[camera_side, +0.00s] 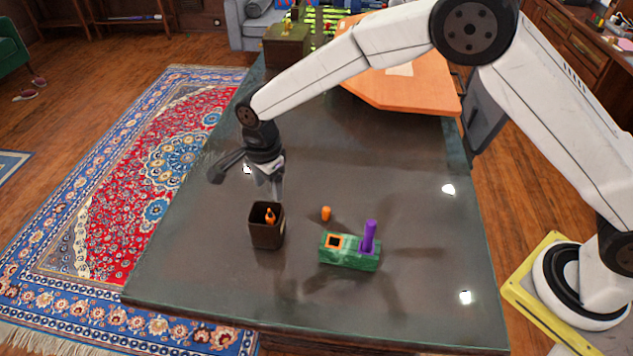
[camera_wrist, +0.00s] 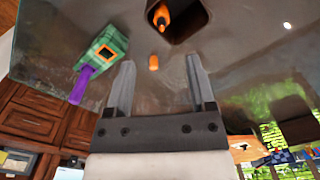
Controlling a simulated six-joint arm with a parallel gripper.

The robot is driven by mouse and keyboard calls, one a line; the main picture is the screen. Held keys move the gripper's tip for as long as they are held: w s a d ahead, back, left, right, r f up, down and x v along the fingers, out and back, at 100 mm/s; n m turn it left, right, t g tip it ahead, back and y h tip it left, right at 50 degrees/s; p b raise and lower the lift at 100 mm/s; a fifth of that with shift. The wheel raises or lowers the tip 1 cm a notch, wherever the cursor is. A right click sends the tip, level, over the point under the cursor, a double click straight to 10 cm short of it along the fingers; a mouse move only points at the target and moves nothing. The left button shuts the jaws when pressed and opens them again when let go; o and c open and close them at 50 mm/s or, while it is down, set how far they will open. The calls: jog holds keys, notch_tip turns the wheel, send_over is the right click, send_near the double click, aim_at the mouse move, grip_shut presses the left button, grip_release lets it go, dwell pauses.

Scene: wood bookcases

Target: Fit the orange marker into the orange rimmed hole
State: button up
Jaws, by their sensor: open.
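The orange marker (camera_side: 270,216) stands inside a dark square cup (camera_side: 267,236), its tip showing above the rim; it also shows in the wrist view (camera_wrist: 162,17). A green block (camera_side: 349,259) on the table has an orange rimmed hole (camera_side: 334,241) at its left, which looks empty, and a purple marker (camera_side: 369,237) upright at its right end. A small orange piece (camera_side: 326,213), perhaps a cap, stands on the table between cup and block. My gripper (camera_side: 268,188) is open and empty, above and behind the cup; its two fingers show apart in the wrist view (camera_wrist: 160,80).
The dark table (camera_side: 400,290) is clear around the block and to the right. An orange board (camera_side: 415,90) and a dark green box (camera_side: 286,48) sit at the far end. A patterned rug (camera_side: 110,190) lies on the floor at left.

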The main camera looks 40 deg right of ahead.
aim_at(271, 212)
jog(key=shift+a+f, duration=0.1)
jog(key=shift+f, duration=0.1)
jog(key=shift+f, duration=1.2)
jog(key=shift+f, duration=0.1)
jog(key=shift+w+a+f, duration=0.1)
jog(key=shift+a+f, duration=0.05)
jog(key=shift+f, duration=2.3)
jog(key=shift+c, duration=0.2)
grip_shut()
